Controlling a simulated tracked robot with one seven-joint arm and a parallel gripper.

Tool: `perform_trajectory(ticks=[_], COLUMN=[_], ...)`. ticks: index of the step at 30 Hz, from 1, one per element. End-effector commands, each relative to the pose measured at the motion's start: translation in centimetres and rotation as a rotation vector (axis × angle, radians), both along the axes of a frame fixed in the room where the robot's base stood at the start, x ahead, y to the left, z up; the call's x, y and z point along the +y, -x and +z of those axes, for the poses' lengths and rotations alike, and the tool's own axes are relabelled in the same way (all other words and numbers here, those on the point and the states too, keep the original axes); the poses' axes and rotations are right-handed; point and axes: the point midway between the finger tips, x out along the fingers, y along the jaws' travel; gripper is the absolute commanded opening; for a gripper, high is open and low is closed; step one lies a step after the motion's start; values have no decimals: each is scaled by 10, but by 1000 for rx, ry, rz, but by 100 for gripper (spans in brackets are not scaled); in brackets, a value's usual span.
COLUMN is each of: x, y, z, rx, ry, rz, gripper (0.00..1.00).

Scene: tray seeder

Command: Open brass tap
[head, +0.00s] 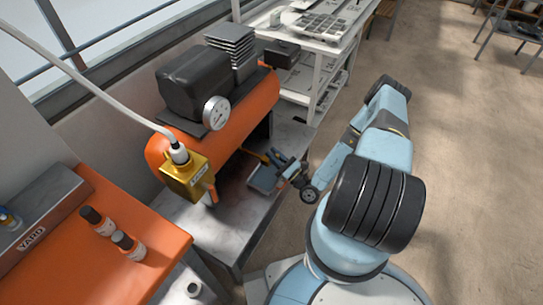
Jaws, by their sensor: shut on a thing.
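A small brass-yellow tap (257,155) shows in the head view, low under the orange air compressor tank. My gripper (272,158) reaches in from the right at the tap, its dark fingers around the tap's near end. It is shut on the tap. The tap's handle is small and partly hidden by the fingers, so I cannot tell its turn. A shallow grey tray (262,181) sits on the metal shelf just below the gripper.
The orange compressor (240,127) with its gauge (216,112) stands above. A gold box (183,181) with a white hose is at its near end. An orange bench (125,265) holds bottles (128,245). A white table (325,45) stands behind.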

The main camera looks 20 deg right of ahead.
Motion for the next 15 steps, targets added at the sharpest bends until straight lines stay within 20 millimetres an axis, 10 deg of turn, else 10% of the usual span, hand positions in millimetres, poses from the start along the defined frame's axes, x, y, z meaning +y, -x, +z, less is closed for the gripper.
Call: perform_trajectory(ticks=[8,9,15], x=[-1,-1,-1], y=[-1,-1,0], z=[-2,-2,-1], rx=[2,2,1], ry=[4,4,2], rz=[-2,-2,-1], gripper=[0,25,41])
